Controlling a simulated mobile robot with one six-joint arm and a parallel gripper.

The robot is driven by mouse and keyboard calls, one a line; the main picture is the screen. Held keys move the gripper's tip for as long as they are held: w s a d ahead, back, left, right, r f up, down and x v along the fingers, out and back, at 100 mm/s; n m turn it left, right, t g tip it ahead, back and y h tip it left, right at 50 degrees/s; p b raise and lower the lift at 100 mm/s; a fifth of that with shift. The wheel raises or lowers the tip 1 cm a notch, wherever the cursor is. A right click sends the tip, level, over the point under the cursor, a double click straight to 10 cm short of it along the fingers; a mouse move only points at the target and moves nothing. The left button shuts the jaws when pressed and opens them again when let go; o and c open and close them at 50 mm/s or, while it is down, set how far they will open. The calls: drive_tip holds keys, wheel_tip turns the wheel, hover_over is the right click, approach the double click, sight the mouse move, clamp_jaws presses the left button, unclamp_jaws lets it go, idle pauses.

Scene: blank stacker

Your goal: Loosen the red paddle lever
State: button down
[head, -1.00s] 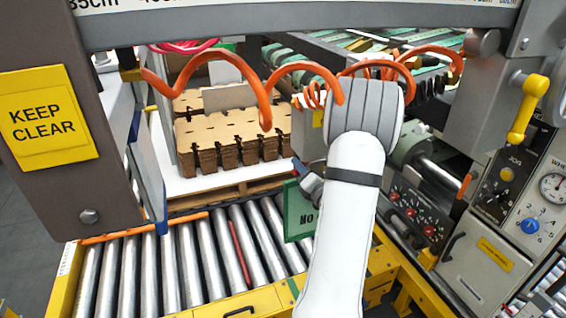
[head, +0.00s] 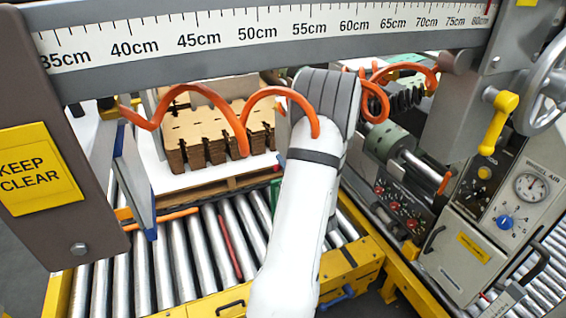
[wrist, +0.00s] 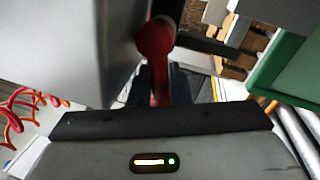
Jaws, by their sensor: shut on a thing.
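The red paddle lever (wrist: 154,45) shows in the wrist view at upper middle, with a rounded red end and a stem running down between my dark fingers. My gripper (wrist: 160,88) is shut on its stem; the fingertips are partly hidden by the lever and shadow. A large grey housing (wrist: 70,50) stands close on the left of the lever. In the head view my white arm reaches up the middle and hides my gripper and the lever.
An orange coiled hose (head: 205,92) hangs across the arm's path. Stacked cardboard blanks (head: 205,140) lie behind it. A ruler beam (head: 260,38) crosses the top. Rollers (head: 165,265) lie below; a control panel (head: 500,200) and yellow handle (head: 497,123) stand right.

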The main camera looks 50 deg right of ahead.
drive_tip(key=c, duration=1.4)
unclamp_jaws()
drive_tip(key=shift+d, duration=0.1)
drive_tip(key=shift+r, duration=0.1)
